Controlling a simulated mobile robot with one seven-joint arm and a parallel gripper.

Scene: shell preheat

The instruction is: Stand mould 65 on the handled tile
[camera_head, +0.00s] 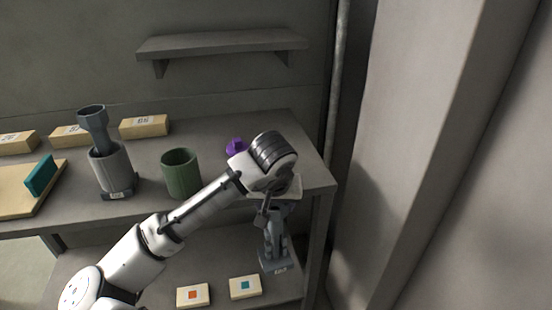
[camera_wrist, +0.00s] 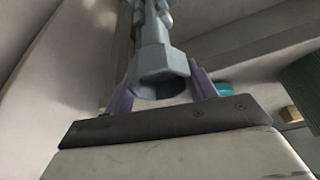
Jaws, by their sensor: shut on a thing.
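My gripper (camera_head: 268,212) is shut on a grey mould (camera_head: 275,238) at the right front of the bench. The mould hangs upright below my wrist, with a flat base plate (camera_head: 279,266) at its bottom; the label there is too small to read. In the wrist view its hollow grey end (camera_wrist: 160,75) sits between my two purple fingers. I cannot tell whether its base touches the lower shelf. The handled tile, a tan board (camera_head: 18,207) with a teal handle (camera_head: 41,175), lies at the left of the bench top, far from my gripper.
A grey mould (camera_head: 111,170) with a funnel-like top and a green cup (camera_head: 181,174) stand between tile and gripper. Labelled blocks, one reading 65 (camera_head: 144,127), line the back. A small purple thing (camera_head: 236,146) is near my wrist. The lower shelf (camera_head: 225,265) holds two marked tiles.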

